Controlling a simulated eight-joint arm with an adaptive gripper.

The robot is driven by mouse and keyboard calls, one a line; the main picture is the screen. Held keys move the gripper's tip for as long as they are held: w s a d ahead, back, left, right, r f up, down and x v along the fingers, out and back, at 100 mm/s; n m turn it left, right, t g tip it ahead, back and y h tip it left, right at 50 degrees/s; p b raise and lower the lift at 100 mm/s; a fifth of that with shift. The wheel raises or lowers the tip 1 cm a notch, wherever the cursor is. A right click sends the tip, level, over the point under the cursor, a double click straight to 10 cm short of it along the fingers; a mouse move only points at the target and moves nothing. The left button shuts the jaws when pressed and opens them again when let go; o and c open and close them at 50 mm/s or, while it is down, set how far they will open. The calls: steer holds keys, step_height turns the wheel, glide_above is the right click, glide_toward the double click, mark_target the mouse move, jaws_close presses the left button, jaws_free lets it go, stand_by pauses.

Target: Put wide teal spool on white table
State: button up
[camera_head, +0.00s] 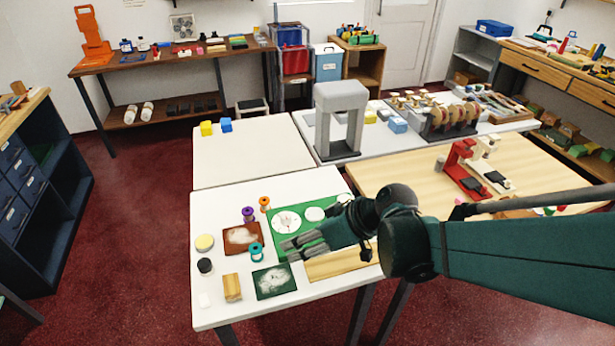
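A teal spool (256,251) stands upright on the near white table (215,312), between a brown mat and a dark green mat. My gripper (285,250) is above the same table, just right of the spool, with its grey fingers pointing left. The gripper and spool look apart. The fingers lie close together in this view, and I cannot tell whether they are open or shut. A purple spool (248,214) and an orange spool (265,203) stand farther back. Another white table top (245,158) adjoins at the back, with yellow and blue blocks on it.
A wooden block (232,287), a dark round jar (205,265) and a yellow-lidded tin (204,242) stand at the table's left. A green board (283,208) with white discs lies behind my gripper. A grey arch (341,115) stands farther back. The back white top is mostly clear.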

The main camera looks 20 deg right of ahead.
steer(key=s+d+r+m+t+h, duration=0.2)
steer(key=s+d+r+m+h, duration=0.4)
steer(key=r, duration=0.4)
steer(key=shift+s+d+r+m+h, duration=0.2)
steer(key=shift+d+r+m+h, duration=0.15)
steer(key=shift+d, duration=0.35)
